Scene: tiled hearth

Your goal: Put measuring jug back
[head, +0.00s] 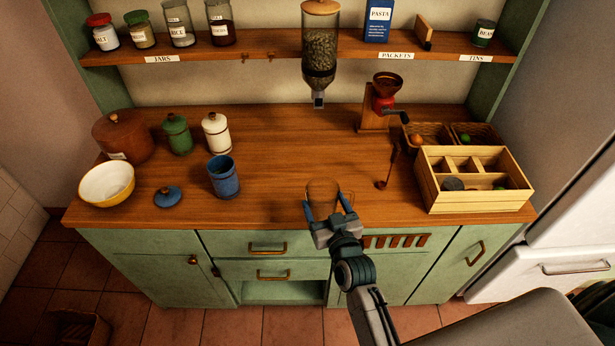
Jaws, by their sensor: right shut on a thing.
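My right gripper (327,199) reaches in from below to the front middle of the wooden counter. Its blue fingers are shut on a clear, faintly outlined vessel (322,187), which looks like the measuring jug. The vessel is see-through against the brown wood, so its handle and markings cannot be made out. I cannot tell whether its base touches the counter (275,150). My left gripper is not in view.
Left are a yellow bowl (106,184), a blue lid (168,197) and an open blue canister (224,177). Right are a dark ladle-like utensil (390,166), a grinder (375,115) and a divided wooden crate (475,206). A dispenser (319,50) hangs above the clear counter middle.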

